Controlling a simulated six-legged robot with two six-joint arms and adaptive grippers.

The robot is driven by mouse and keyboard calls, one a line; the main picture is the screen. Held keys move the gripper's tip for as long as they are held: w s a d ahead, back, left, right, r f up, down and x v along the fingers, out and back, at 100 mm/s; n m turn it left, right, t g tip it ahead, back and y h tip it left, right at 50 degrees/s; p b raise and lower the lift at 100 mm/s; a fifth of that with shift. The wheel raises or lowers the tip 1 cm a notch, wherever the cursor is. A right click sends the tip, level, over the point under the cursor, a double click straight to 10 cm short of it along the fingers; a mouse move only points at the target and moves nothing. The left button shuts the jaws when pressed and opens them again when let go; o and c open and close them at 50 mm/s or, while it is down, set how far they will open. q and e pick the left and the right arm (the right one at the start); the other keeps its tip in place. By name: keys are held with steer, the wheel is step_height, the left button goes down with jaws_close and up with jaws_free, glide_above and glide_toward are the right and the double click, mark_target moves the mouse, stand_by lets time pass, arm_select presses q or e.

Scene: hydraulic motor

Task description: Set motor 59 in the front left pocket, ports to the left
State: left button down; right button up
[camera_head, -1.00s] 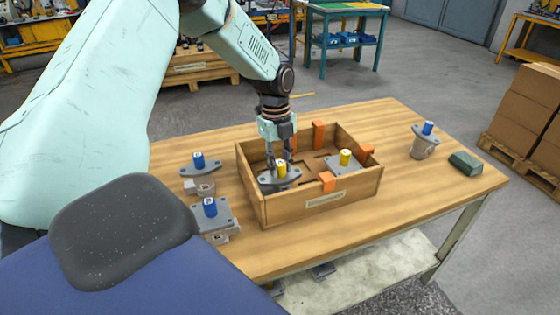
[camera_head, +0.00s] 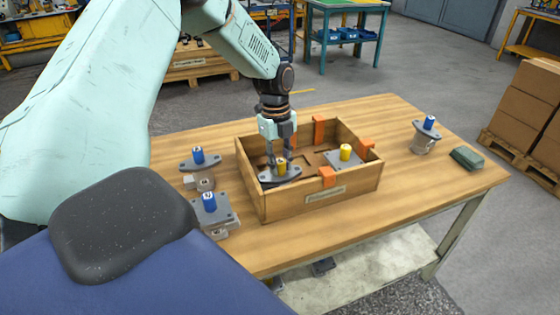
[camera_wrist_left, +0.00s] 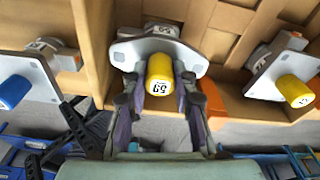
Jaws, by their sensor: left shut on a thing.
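Motor 59 (camera_head: 267,177) has a dark grey oval flange and an upright yellow cap; the 59 shows on the cap in the left wrist view (camera_wrist_left: 159,84). My left gripper (camera_head: 280,163) points down and is shut on motor 59, with a finger on each side of the cap. The motor is at the front left pocket of the wooden crate (camera_head: 290,206). The flange shows near the level of the crate's front wall. My right gripper is not in view.
A second yellow-capped motor (camera_head: 345,156) stands in the crate's right part. Orange blocks (camera_head: 327,177) rise at the walls. Blue-capped motors stand left of the crate (camera_head: 198,158) (camera_head: 212,206) and at the table's right (camera_head: 428,128), near a green box (camera_head: 467,158). The table's front right is clear.

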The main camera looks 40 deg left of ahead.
arm_select(q)
steer(key=shift+f, duration=0.35)
stand_by(0.3)
steer(key=c, duration=1.1)
jaws_free()
steer(key=shift+o, duration=0.6)
step_height(320, 180, up, 12)
steer(key=a, duration=0.1)
steer(key=shift+w+a, duration=0.15)
steer(key=shift+a, duration=0.05)
